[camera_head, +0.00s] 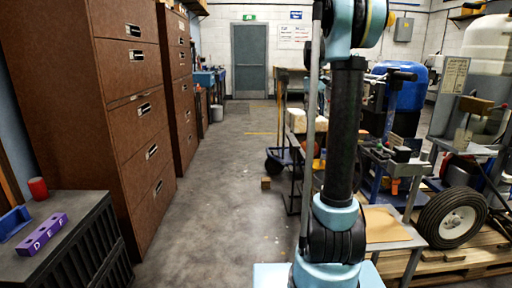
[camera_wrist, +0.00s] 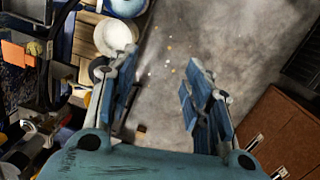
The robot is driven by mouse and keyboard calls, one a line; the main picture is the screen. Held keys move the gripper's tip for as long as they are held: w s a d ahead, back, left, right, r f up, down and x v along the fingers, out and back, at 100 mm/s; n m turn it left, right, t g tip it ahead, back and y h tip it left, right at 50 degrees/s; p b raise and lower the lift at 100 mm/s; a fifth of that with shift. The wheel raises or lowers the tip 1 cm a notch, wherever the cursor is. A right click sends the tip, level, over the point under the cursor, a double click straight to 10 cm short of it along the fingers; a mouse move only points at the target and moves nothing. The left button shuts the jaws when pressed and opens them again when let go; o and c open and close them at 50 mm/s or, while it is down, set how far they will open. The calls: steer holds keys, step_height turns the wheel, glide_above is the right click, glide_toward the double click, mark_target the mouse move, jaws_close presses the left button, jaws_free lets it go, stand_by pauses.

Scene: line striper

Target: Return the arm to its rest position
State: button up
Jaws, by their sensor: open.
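My arm (camera_head: 343,135) stands nearly upright on its base in the head view, with light blue joints and a black link. Its upper part runs out of the top of the picture, so my gripper is not seen there. In the wrist view my gripper (camera_wrist: 160,90) shows two blue fingers spread well apart. Nothing is between the fingers; the grey concrete floor shows below and beyond them.
Brown filing cabinets (camera_head: 125,100) line the left side. A dark cabinet (camera_head: 75,240) holds a purple block (camera_head: 42,233) and a red cup (camera_head: 38,188). The aisle (camera_head: 225,180) to the door is mostly clear.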

steer(key=s+a+f+t, duration=0.15)
steer(key=s+f, duration=0.35)
steer(key=s, duration=0.5)
steer(key=s+a+f+m, duration=0.1)
steer(key=s+a+f, duration=0.25)
steer(key=s, duration=0.75)
steer(key=s+a+f+t, duration=0.15)
steer(key=s+f, duration=0.35)
steer(key=s, duration=0.5)
steer(key=s+a+f+y, duration=0.1)
steer(key=s+f, duration=0.8)
steer(key=f, duration=0.1)
steer(key=shift+f+m, duration=0.3)
steer(key=shift+m, duration=0.1)
steer(key=shift+w+f, duration=0.2)
steer(key=shift+w, duration=0.25)
